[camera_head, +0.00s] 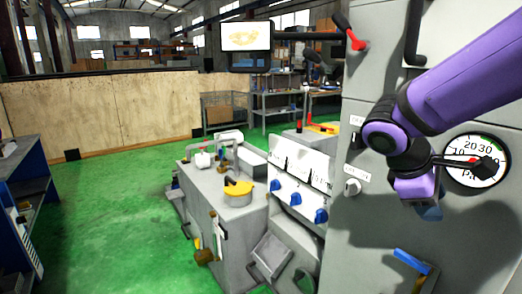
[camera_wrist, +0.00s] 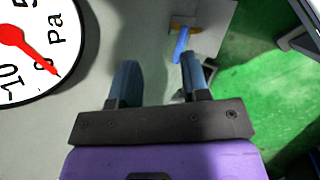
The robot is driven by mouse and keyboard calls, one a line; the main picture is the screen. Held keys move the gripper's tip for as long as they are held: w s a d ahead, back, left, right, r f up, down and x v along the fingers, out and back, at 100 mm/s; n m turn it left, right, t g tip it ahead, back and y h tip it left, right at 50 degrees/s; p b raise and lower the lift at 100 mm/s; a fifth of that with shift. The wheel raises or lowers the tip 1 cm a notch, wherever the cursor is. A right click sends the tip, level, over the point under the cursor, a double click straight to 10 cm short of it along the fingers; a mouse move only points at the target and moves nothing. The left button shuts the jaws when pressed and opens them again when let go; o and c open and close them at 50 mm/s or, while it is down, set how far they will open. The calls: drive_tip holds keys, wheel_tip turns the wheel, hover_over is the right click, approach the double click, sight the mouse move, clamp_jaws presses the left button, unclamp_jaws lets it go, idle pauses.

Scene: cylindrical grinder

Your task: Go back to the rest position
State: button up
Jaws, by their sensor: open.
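My purple arm comes in from the upper right of the head view. My gripper (camera_head: 430,211) hangs in front of the grey machine cabinet (camera_head: 375,235), just left of and below a round pressure gauge (camera_head: 476,162). In the wrist view my gripper (camera_wrist: 160,75) shows two blue fingers spread apart with nothing between them. The gauge (camera_wrist: 25,45) fills the left of that view, its red needle in sight. A blue handle (camera_wrist: 183,44) on the cabinet lies beyond the right fingertip. The handle also shows below my gripper in the head view (camera_head: 412,262).
A red-tipped lever (camera_head: 350,33) and a screen (camera_head: 246,38) stand upper middle. The grinder's lower body (camera_head: 230,215), with blue knobs (camera_head: 321,215), stands left of the cabinet. Blue shelving (camera_head: 18,220) is at the far left. Green floor (camera_head: 110,215) between them is clear.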

drive_tip(key=s+r+m+t+y, duration=0.5)
drive_tip(key=s+m+y, duration=0.2)
drive_tip(key=s+m, duration=0.2)
drive_tip(key=shift+s+a+r+m+y, duration=0.3)
drive_tip(key=shift+s+m, duration=0.1)
drive_tip(key=shift+s, duration=0.85)
